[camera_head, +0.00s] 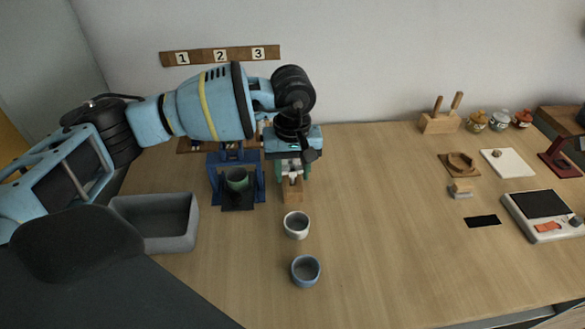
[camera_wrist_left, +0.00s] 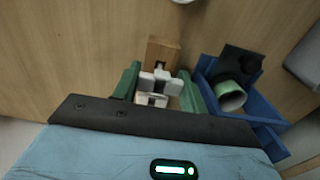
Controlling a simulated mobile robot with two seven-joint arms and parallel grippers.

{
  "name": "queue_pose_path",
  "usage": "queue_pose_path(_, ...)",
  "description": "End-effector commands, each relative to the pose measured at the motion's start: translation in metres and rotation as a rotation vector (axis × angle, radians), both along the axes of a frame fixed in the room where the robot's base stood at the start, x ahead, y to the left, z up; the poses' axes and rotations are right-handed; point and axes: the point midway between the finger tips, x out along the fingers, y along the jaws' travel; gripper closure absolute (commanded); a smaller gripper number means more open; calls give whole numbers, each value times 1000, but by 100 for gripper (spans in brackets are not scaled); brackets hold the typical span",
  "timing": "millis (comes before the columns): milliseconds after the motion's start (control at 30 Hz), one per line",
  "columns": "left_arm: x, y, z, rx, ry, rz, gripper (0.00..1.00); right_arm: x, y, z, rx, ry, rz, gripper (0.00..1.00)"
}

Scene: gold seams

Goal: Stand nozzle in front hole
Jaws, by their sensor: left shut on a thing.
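My left gripper (camera_head: 291,172) points down at the wooden block (camera_head: 293,194), which stands on the table. The left wrist view also shows the gripper (camera_wrist_left: 157,88), its light grey finger pads closed together on something small. Most of that held thing is hidden by the pads, so I cannot make out the nozzle clearly. The wooden block (camera_wrist_left: 164,48) lies just beyond the fingertips in that view. A small dark spot shows on its near part by the pads, and I cannot tell whether it is a hole. My right gripper is not in view.
A blue stand (camera_head: 261,180) holding a green cup (camera_head: 236,179) is close left of the block. A grey bin (camera_head: 158,243) is further left. A white cup (camera_head: 296,225) and a blue cup (camera_head: 305,270) stand in front.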

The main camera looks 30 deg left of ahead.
Motion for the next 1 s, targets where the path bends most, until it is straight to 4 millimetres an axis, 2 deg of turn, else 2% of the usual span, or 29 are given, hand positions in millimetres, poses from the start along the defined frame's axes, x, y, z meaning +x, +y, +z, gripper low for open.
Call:
queue_pose_path(367,0,0,0,0,0,0,70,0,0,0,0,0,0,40)
queue_pose_path(1000,0,0,-14,-1,1,0,70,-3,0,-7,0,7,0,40)
